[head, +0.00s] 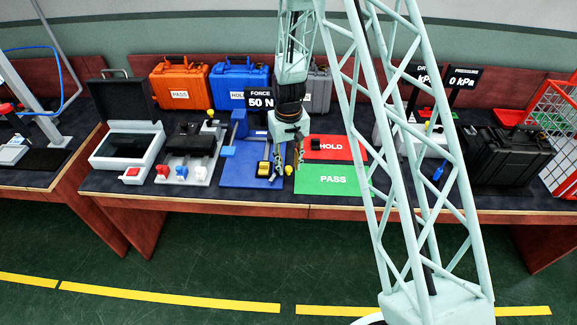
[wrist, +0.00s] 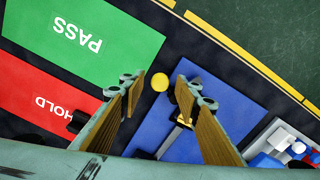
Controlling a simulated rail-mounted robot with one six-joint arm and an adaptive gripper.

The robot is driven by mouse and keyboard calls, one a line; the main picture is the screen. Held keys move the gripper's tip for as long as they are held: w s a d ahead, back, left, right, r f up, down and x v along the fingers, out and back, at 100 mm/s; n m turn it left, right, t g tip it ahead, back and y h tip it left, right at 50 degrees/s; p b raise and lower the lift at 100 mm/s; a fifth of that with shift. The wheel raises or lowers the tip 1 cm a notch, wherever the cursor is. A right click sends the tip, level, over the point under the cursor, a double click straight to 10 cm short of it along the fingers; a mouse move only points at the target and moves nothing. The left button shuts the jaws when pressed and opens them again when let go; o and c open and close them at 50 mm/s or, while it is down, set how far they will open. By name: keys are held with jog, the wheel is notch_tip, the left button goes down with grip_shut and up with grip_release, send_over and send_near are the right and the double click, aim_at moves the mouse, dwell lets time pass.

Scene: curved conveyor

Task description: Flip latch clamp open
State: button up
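My gripper (head: 285,160) hangs over the right part of a blue base plate (head: 232,172). In the wrist view, the fingers of my gripper (wrist: 160,95) are spread, with nothing held between them. A round yellow knob (wrist: 159,82) shows in the gap beyond the fingertips; a yellow knob also shows in the head view (head: 288,170). A yellow-topped piece (head: 263,168) sits on the blue plate, left of my gripper. A brass-coloured part (wrist: 184,122) shows beside the right finger. I cannot tell which part is the latch clamp; my fingers hide some of the fixture.
A red HOLD mat (head: 330,148) and green PASS mat (head: 325,180) lie right of the plate. A grey fixture with coloured knobs (head: 182,171) stands left. Orange (head: 180,82) and blue (head: 238,82) cases line the back. A "FORCE 50 N" display (head: 259,99) stands behind.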

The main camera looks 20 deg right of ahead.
jog(key=shift+f, duration=0.1)
jog(key=shift+c, duration=0.7)
jog(key=c, duration=0.7)
jog(key=shift+w+d+n+b, duration=0.25)
jog(key=shift+w+n+b, duration=0.15)
jog(key=shift+n, duration=0.8)
jog(key=shift+w+d+n+b, duration=0.3)
jog(key=shift+w+n, duration=0.2)
jog(key=shift+n, duration=0.7)
jog(key=o, duration=0.8)
jog(key=shift+o, duration=0.2)
jog(key=shift+r, duration=0.2)
